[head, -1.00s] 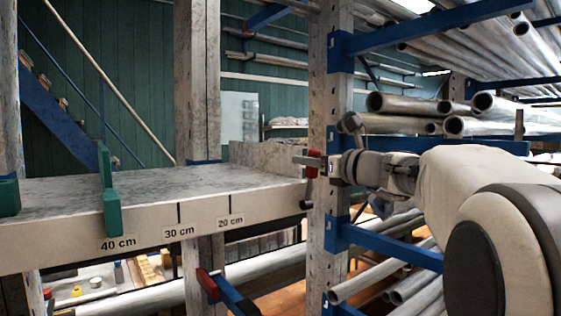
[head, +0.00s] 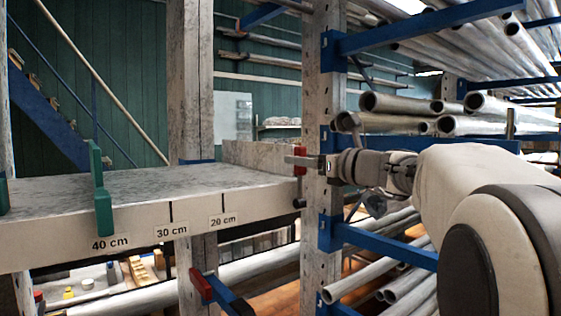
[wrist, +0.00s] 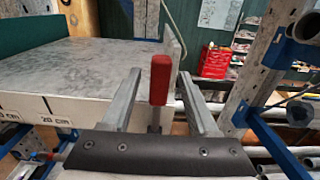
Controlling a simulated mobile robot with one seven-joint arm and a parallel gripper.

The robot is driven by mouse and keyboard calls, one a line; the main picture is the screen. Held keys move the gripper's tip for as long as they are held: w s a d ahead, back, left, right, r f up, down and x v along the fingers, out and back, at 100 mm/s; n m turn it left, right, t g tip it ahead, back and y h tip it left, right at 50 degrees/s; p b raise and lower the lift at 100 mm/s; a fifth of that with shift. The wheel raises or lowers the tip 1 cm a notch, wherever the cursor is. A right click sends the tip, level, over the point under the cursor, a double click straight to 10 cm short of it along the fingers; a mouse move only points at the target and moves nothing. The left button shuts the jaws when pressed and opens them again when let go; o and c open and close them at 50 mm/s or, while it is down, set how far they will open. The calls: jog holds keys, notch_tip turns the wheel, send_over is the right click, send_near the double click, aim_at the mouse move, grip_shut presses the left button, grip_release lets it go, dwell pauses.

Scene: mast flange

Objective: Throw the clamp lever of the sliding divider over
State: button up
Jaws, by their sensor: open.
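A red-handled lever (head: 300,158) stands at the right end of the shelf's front edge in the head view. The wrist view shows its red grip (wrist: 160,80) upright on a metal stem, in front of a thin grey upright plate (wrist: 176,45). My gripper (head: 292,160) is open around the lever at about grip height. In the wrist view its two fingers (wrist: 167,74) lie on either side of the red grip, with a gap visible at the right. A green divider (head: 101,190) stands on the shelf near the 40 cm mark. The lever's pivot is hidden.
The grey shelf (head: 150,183) carries distance labels on its front. A perforated post (head: 322,110) and blue rack arms (head: 385,246) with metal pipes (head: 395,102) are close to my arm. A second red-tipped blue bar (head: 203,285) is below the shelf.

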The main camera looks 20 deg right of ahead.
jog(key=v, duration=0.6)
jog(key=shift+s+b, duration=0.25)
jog(key=shift+b, duration=0.2)
